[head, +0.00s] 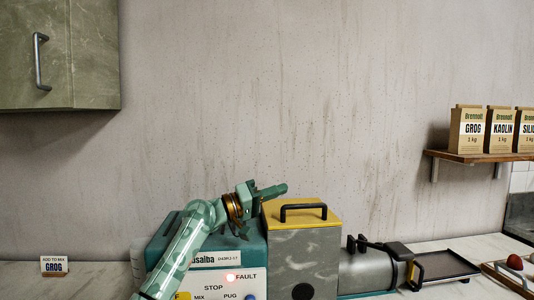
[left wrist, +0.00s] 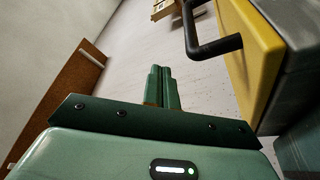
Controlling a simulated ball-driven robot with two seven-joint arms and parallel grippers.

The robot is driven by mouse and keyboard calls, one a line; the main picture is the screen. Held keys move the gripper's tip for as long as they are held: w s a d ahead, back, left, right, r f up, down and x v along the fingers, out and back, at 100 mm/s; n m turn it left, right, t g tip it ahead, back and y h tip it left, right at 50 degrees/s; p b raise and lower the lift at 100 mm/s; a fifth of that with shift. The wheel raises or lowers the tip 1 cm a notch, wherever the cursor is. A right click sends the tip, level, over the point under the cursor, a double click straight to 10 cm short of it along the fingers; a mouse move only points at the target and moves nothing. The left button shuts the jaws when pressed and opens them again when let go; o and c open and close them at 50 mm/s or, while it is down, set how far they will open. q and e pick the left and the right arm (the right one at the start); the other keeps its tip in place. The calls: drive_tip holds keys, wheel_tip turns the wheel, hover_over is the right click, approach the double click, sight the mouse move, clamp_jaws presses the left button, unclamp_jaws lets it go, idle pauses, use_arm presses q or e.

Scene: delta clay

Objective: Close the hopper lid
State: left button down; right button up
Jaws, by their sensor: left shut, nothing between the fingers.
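The yellow hopper lid (head: 325,214) with its black bar handle (head: 303,207) lies flat on top of the grey marbled hopper (head: 304,258). I see no gap between them. The lid (left wrist: 243,62) and its handle (left wrist: 212,45) also show at the upper right of the left wrist view. My left gripper (head: 284,188) is shut and empty, beside the lid's left back corner and a little above it. Its closed fingers also show in the left wrist view (left wrist: 160,72), apart from the handle. My right gripper is not in view.
The teal machine body (head: 256,255) has a red light by FAULT (head: 230,277). A grey barrel (head: 372,272) and a dark tray (head: 450,263) extend right. A GROG card (head: 54,266) stands left. Bags (head: 467,131) stand on a wall shelf (head: 480,157). A cupboard (head: 60,55) hangs upper left.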

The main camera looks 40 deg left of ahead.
use_arm(q)
drive_tip(key=shift+s+d+f, duration=0.1)
drive_tip(key=shift+d+f, duration=0.05)
drive_tip(key=shift+f, duration=0.25)
drive_tip(key=v, duration=0.7)
drive_tip(key=shift+s, duration=0.2)
drive_tip(key=shift+f, duration=0.1)
